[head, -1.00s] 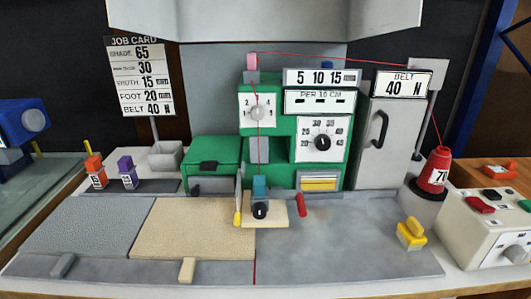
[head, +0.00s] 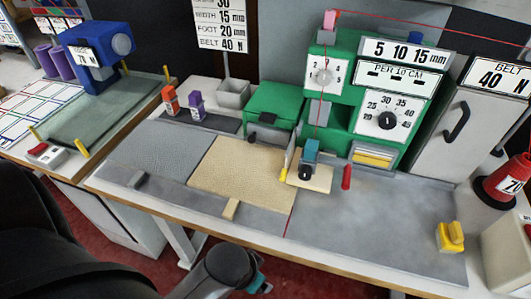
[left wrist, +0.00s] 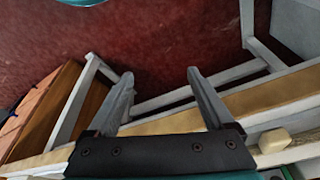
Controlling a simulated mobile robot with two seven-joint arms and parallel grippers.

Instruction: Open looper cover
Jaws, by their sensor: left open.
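The green sewing machine (head: 340,70) stands at the back of the table. A green box-like cover with a black handle (head: 267,118) sits at its left side and looks like the looper cover; it appears closed. My left arm comes in at the bottom left of the head view, short of the table's front edge and well away from the cover. The left gripper's fingers (left wrist: 160,75) show in the left wrist view, spread apart and empty, above the red floor beside a table edge. My right gripper is not in view.
A yellow block (head: 450,237) and red cone (head: 507,180) are at the right. The table's right front is mostly clear.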

